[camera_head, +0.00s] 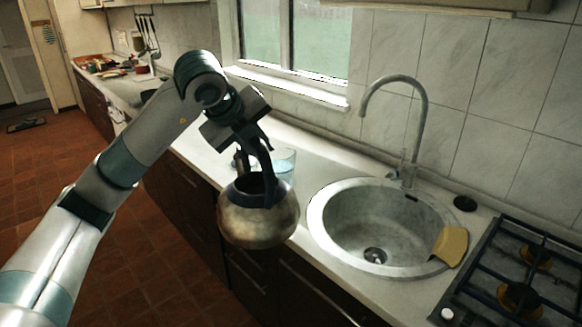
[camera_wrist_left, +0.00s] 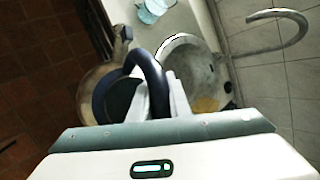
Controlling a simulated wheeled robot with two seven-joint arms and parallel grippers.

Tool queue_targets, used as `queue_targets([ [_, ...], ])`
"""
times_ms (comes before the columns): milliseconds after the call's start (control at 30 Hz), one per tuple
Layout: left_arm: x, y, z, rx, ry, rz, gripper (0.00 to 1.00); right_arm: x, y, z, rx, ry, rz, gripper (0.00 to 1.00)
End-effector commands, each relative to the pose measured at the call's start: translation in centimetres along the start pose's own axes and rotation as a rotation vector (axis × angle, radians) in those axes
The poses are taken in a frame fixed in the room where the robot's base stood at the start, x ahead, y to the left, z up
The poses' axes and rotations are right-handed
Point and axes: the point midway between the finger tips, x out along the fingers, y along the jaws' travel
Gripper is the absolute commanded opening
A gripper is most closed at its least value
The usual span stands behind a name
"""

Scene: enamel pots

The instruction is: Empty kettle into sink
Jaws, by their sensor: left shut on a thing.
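A round, worn metal kettle (camera_head: 258,220) with a dark handle hangs from my left gripper (camera_head: 266,172) in the head view. The gripper is shut on the kettle's handle. The kettle is upright or nearly so, at the counter's front edge, left of the sink. Its open top faces up and its spout points toward the back. In the left wrist view the kettle (camera_wrist_left: 98,85) and its dark curved handle (camera_wrist_left: 150,68) show between the fingers. The round grey sink (camera_head: 340,222) is empty but for a drain, with a tall curved faucet (camera_head: 420,100) behind it. My right gripper is not in view.
A clear glass (camera_head: 284,163) stands on the counter just behind the kettle. A yellow sponge or cloth (camera_head: 450,246) lies on the sink's right rim. A gas hob (camera_head: 515,275) is at the right. A window (camera_head: 292,40) is behind the counter.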

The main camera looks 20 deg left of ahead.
Motion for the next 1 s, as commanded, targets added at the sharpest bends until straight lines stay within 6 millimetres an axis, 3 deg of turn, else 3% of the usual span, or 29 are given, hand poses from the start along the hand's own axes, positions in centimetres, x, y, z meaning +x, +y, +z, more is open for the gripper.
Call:
queue_targets([
  [200, 1.3, -0.4, -4.6, -0.037, -0.034, 0.020, 0.00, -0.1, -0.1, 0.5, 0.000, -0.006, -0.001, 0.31],
  [500, 2.7, 0.1, -10.1, -0.095, -0.074, 0.031, 0.00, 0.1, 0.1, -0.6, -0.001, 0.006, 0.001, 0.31],
  [667, 2.9, 0.3, -11.1, -0.110, -0.083, 0.032, 0.00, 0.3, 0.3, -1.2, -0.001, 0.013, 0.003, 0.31],
  [1000, 3.0, 0.4, -11.2, -0.112, -0.083, 0.032, 0.00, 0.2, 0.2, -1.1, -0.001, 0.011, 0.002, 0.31],
])
